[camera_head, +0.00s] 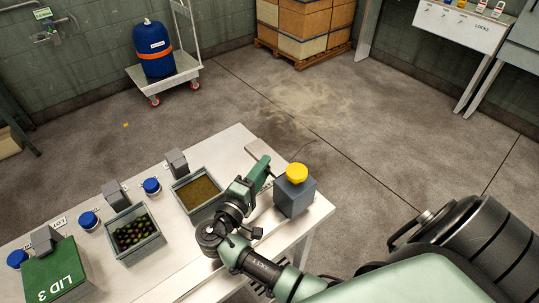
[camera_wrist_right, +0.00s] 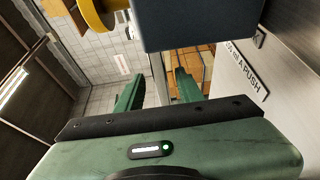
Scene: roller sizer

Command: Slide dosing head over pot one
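My right gripper (camera_head: 262,170) is at the right end of the white table, just left of a grey block with a yellow round knob (camera_head: 294,198). In the right wrist view its two green fingers (camera_wrist_right: 158,92) are apart with nothing held between them. The dark grey block (camera_wrist_right: 200,20) fills the top of that view, beyond the fingers, with the yellow knob (camera_wrist_right: 95,14) to its left. I cannot tell whether it touches the gripper. No part is clearly marked as the dosing head or pot one. My left gripper is not in view.
On the table (camera_head: 150,280) stand an open bin of brown grain (camera_head: 190,206), a bin of dark round fruits (camera_head: 150,240), a green box marked LID 3 (camera_head: 55,272), several blue-capped jars (camera_head: 152,186) and grey blocks (camera_head: 176,162). A cart with a blue drum (camera_head: 153,50) stands behind.

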